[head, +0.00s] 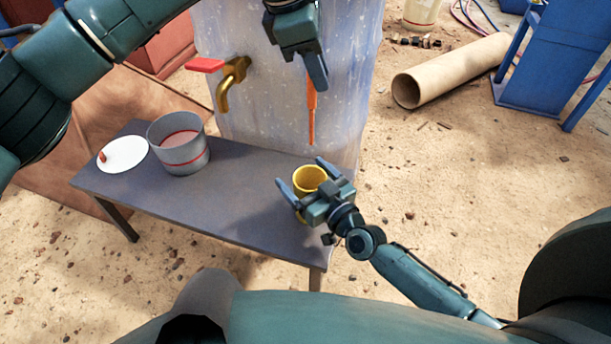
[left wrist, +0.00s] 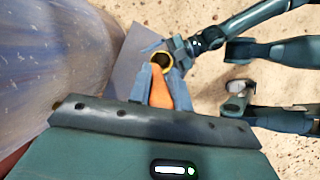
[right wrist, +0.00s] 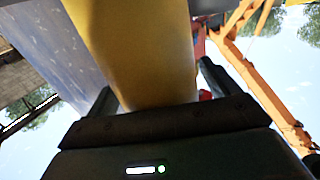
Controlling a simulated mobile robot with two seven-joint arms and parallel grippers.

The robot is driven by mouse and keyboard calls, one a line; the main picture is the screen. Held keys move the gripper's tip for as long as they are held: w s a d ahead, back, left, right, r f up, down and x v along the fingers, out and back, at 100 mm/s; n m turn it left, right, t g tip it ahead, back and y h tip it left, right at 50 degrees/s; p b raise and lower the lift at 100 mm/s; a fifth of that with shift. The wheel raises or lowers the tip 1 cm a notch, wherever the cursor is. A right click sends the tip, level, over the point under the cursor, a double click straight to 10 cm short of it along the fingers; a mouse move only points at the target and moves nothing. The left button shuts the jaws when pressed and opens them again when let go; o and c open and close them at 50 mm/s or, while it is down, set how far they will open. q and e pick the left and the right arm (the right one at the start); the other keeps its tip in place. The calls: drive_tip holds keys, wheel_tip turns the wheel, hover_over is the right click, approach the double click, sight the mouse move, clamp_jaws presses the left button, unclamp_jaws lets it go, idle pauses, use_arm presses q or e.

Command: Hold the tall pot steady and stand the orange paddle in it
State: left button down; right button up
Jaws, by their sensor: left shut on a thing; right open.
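The tall pot (head: 309,175) is yellow and stands upright on the right end of the grey bench. My right gripper (head: 303,182) is open, with a finger on each side of the pot. In the right wrist view the yellow wall (right wrist: 135,50) fills the space between the fingers; contact is unclear. My left gripper (head: 314,82) is shut on the orange paddle (head: 312,120), which hangs nearly upright, its lower tip above the bench, near the pot. In the left wrist view the paddle (left wrist: 163,85) points toward the pot's open mouth (left wrist: 160,60).
The grey bench (head: 230,195) also holds a grey bucket (head: 190,155) with a red band and a white disc (head: 124,155) at its left. A translucent tank (head: 270,110) with a brass tap (head: 228,88) stands behind. The bench middle is clear.

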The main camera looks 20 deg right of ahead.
drive_tip(key=c, duration=1.1)
use_arm(q)
wheel_tip(320, 180, down, 18)
drive_tip(key=a+h, duration=0.2)
drive_tip(key=shift+s+a+r, duration=0.2)
drive_tip(key=shift+s+a, duration=0.2)
idle(0.7)
